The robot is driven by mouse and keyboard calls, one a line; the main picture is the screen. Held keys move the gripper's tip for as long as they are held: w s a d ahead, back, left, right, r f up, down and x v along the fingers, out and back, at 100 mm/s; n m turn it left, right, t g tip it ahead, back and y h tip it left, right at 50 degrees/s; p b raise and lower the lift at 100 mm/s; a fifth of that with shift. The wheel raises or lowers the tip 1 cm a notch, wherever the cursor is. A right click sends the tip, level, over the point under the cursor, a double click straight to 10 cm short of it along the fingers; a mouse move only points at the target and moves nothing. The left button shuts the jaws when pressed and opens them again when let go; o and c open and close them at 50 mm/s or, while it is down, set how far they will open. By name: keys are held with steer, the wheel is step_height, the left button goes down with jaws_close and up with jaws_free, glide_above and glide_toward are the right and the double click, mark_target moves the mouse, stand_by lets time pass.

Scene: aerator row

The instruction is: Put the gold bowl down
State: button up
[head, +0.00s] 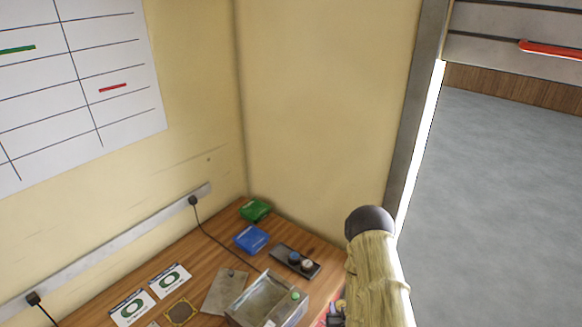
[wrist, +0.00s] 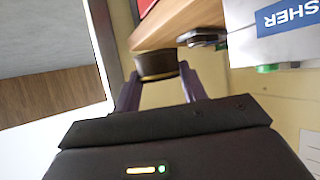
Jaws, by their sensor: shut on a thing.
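In the wrist view my gripper (wrist: 160,82) is shut on a small round dark bowl (wrist: 156,64) with a gold-coloured band, which I take for the gold bowl. One purple finger is on each side of it. The bowl is close to the edge of the wooden table (wrist: 185,22); I cannot tell whether it touches the table. In the head view the bowl cannot be made out, and my arm hides most of the area around my gripper.
In the head view the wooden table (head: 218,262) holds a metal box (head: 246,307), a blue box (head: 251,239), a green box (head: 255,209), a dark button panel (head: 294,262) and cards (head: 132,308). Walls stand behind it. Open grey floor (head: 490,200) lies right, past a door frame (head: 412,120).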

step_height(320, 180, down, 7)
steer(key=b, duration=0.6)
steer(key=shift+w, duration=0.1)
stand_by(0.3)
